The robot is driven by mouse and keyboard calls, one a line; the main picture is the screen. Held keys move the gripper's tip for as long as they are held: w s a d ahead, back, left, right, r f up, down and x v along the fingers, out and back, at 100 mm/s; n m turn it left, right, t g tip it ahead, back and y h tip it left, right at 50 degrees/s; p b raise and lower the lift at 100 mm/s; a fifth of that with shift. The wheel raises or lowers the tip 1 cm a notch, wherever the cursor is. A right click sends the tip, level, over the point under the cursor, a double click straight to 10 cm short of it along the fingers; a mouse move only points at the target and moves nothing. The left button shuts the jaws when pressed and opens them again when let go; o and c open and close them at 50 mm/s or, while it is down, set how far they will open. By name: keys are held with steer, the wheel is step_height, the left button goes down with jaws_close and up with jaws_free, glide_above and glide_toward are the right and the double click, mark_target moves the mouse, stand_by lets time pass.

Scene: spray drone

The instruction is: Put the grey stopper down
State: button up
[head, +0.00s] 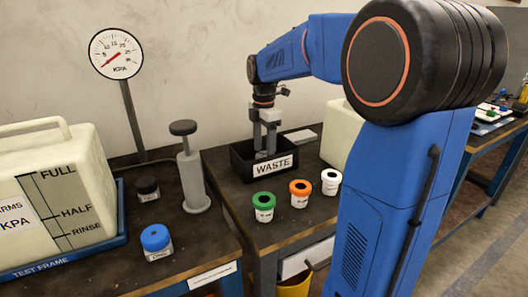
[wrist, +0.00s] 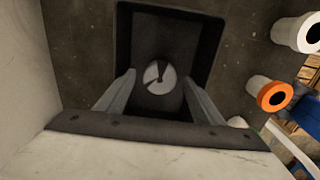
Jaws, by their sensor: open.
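My gripper (head: 265,150) is over the black waste bin (head: 243,160), its fingers reaching down into the bin's opening. In the wrist view the two fingers (wrist: 159,84) are spread apart. A round grey piece, which looks like the grey stopper (wrist: 158,76), shows between the fingertips inside the dark bin (wrist: 205,35). Its top is pale with a dark wedge-shaped mark. Gaps show between it and both fingers. I cannot tell whether it rests on the bin's floor. In the head view the stopper is hidden by the bin's wall.
Green-capped (head: 263,204), orange-capped (head: 300,192) and white-capped (head: 331,181) jars stand in front of and right of the bin. A grey hand pump (head: 190,175), a blue-capped jar (head: 156,240), a black-capped jar (head: 147,188) and a large tank (head: 80,190) stand to the left.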

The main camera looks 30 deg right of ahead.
mark_target(264, 154)
step_height(264, 154, up, 11)
stand_by(0.4)
steer(key=shift+f, duration=0.1)
stand_by(0.3)
